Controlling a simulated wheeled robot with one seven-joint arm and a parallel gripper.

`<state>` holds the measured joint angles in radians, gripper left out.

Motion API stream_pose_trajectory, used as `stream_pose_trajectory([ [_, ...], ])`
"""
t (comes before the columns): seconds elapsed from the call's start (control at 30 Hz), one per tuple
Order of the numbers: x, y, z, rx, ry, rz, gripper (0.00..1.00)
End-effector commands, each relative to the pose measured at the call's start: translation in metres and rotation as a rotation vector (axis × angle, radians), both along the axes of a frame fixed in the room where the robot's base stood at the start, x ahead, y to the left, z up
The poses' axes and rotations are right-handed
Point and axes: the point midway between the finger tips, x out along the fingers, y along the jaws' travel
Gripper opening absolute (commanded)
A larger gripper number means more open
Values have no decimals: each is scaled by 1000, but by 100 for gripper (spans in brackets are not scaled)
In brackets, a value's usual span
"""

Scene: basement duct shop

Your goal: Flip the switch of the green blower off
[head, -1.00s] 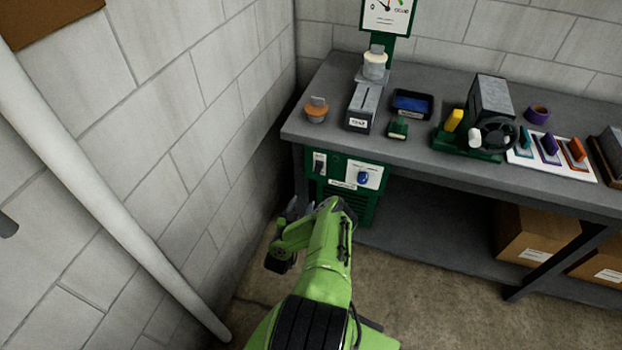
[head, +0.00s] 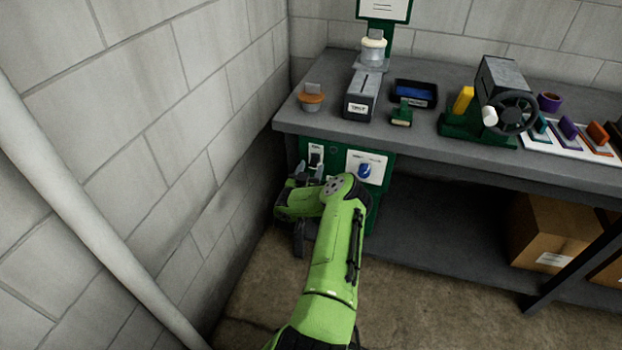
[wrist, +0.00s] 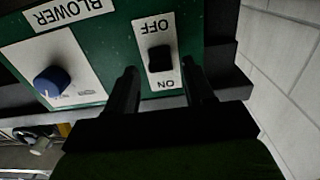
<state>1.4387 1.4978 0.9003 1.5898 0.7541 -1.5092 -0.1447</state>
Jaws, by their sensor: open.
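The green blower (head: 333,152) is a cabinet under the left end of the bench. It also shows in the wrist view (wrist: 118,45), upside down, with a BLOWER label. Its black switch (wrist: 160,60) sits on a white plate (wrist: 154,26) marked OFF and ON. In the wrist view OFF is above the switch and ON below it. I cannot tell which way the switch is set. My gripper (wrist: 161,75) is open and empty, its two dark fingers on either side of the lower plate, close in front of it. Contact cannot be made out.
A blue knob (wrist: 52,81) is on a white panel beside the switch; it also shows in the head view (head: 364,170). The grey bench (head: 430,155) overhangs the blower. A block wall (head: 190,130) and a pale pipe (head: 75,200) stand at left. A cardboard box (head: 550,228) sits under the bench.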

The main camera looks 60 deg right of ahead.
Motion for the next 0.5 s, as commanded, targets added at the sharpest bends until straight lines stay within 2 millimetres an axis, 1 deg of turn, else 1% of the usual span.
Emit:
stream_pose_trajectory([
  [0.03, 1, -3, -3, -2, 0, 0, 53],
  [0.13, 1, -6, -1, -1, 0, 0, 53],
  [0.4, 1, -7, 2, 0, 0, 0, 53],
  [0.47, 1, -7, 2, 0, 0, 0, 44],
  [0.5, 1, -7, 2, 0, 0, 0, 38],
])
